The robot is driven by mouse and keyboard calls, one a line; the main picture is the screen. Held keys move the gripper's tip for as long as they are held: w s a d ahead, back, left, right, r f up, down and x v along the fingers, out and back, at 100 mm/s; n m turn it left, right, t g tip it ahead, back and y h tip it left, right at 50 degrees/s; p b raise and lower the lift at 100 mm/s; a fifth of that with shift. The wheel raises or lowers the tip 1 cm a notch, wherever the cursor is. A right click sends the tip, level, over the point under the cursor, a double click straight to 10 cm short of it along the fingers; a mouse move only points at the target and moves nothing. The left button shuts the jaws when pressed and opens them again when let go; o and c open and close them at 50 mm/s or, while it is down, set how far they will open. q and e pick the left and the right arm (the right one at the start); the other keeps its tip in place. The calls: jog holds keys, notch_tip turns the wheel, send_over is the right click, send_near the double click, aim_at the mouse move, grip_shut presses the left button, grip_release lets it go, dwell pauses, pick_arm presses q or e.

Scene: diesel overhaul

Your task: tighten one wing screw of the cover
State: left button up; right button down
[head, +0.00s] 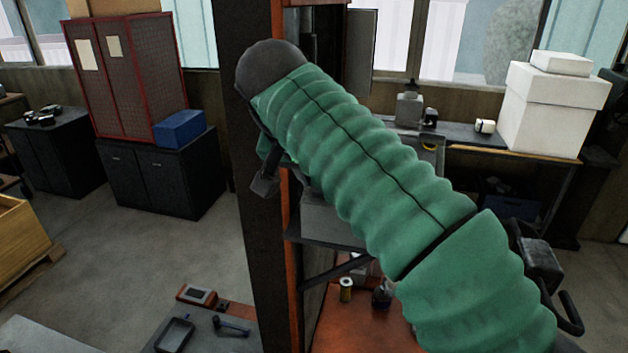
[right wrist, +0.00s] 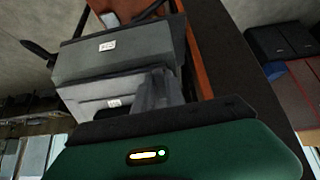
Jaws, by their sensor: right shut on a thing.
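My right arm, in a green sleeve, crosses the head view from the lower right to the dark post. A dark part of my right gripper (head: 265,182) shows below its end, beside the post. In the right wrist view the grey fingers (right wrist: 157,92) are close together against a grey box-shaped housing (right wrist: 115,55) with white labels. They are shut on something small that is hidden. No wing screw shows clearly in either view, and I cannot tell its angle. Part of a grey box (head: 328,222) shows under my arm in the head view. My left gripper is not in view.
A dark post (head: 241,240) and an orange frame (head: 292,270) stand close to my right arm. An orange surface (head: 350,325) below carries small containers. White boxes (head: 548,108) stand on the bench at the right. Open floor (head: 130,255) lies at the left.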

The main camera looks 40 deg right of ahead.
jog(key=shift+d+m, duration=0.1)
jog(key=shift+m, duration=0.6)
jog(key=m+b, duration=0.1)
jog(key=m, duration=0.2)
jog(key=shift+f, duration=0.15)
jog(key=shift+m, duration=0.8)
jog(key=shift+m+b, duration=0.55)
jog(key=shift+m, duration=1.75)
